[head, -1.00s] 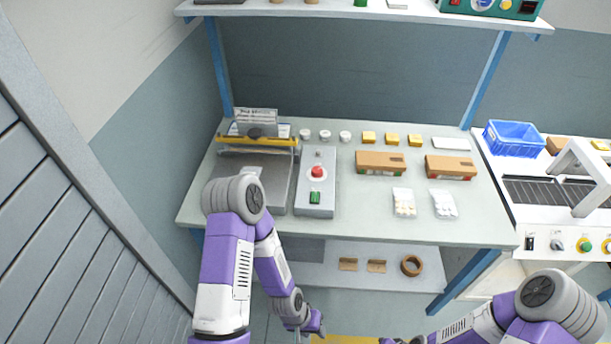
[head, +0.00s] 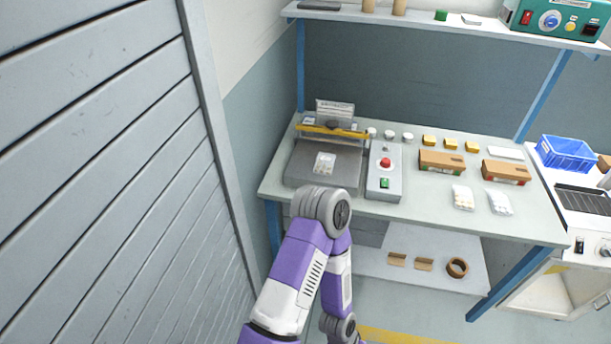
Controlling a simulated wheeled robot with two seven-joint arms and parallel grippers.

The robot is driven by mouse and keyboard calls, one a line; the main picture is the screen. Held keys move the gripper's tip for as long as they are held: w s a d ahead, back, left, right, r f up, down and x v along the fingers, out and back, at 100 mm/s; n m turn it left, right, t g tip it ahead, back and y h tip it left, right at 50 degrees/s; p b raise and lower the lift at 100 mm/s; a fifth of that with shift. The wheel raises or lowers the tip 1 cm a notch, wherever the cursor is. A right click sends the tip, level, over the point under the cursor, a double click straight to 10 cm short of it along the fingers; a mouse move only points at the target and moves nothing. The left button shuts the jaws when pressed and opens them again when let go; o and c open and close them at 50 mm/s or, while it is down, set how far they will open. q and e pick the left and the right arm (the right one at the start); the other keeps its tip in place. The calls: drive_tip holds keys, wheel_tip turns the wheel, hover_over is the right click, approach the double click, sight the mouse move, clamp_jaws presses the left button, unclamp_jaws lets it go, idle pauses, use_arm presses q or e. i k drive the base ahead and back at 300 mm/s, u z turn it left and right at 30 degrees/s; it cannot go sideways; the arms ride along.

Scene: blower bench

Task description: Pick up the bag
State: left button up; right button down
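Three clear bags with pale contents are in the head view. One bag (head: 324,163) lies flat on the grey plate of the sealing machine (head: 304,176), in front of its yellow bar. A second bag (head: 463,197) and a third bag (head: 500,203) lie side by side on the bench top, right of the control box. My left arm rises from the bottom, its elbow just in front of the bench's front edge below the sealing machine. The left gripper is out of the picture, below the lower edge. My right arm and gripper are not in view.
The bench (head: 420,213) also holds a control box (head: 384,172) with red and green buttons, cartons (head: 442,162), yellow blocks and white cups. A blue crate (head: 565,153) stands on the right-hand machine. A lower shelf holds a tape roll (head: 457,267). A slatted wall (head: 110,170) is close at left.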

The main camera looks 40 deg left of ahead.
sight(323, 163)
drive_tip(key=u, duration=1.1)
